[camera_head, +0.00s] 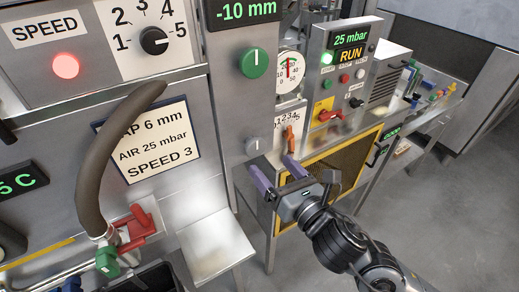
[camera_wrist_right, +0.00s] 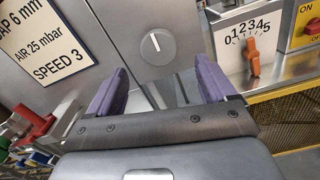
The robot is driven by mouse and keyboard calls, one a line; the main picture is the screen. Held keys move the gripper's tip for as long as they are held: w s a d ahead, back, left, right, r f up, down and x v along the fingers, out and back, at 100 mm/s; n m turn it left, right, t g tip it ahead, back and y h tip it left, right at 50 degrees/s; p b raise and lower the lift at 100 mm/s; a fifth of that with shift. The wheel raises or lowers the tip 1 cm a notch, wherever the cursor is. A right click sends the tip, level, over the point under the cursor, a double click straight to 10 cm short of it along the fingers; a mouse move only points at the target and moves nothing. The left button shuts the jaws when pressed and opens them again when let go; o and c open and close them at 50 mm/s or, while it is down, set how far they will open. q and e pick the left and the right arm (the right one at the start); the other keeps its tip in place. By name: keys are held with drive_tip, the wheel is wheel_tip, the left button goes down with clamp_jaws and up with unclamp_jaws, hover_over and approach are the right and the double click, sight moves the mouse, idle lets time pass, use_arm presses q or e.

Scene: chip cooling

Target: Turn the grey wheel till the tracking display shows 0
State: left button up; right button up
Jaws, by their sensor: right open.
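The small grey wheel (camera_head: 252,146) is on the steel panel, below a larger green knob (camera_head: 254,63). In the right wrist view the wheel (camera_wrist_right: 158,47) has a pale upright mark and lies beyond the gap between the fingers. A display (camera_head: 245,10) at the top of this panel, partly cut off, reads -10 mm; I see no label naming it as tracking. My right gripper (camera_head: 277,170) is open and empty, just below and right of the wheel, apart from it. Its purple fingers (camera_wrist_right: 162,70) also show in the right wrist view. My left gripper is not in view.
An orange lever (camera_head: 290,139) on a 0 to 5 scale stands right of the wheel, close to my gripper. A RUN control box (camera_head: 341,70) reads 25 mbar. A sign (camera_head: 150,141) reads SPEED 3. A steel chute (camera_head: 214,245) juts out below left.

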sight(257, 150)
drive_tip(key=p+x, duration=0.1)
drive_tip(key=x, duration=0.5)
drive_tip(key=shift+w+a, duration=0.2)
drive_tip(key=shift+w, duration=0.05)
drive_tip(key=c, duration=1.1)
drive_tip(key=shift+o, duration=0.2)
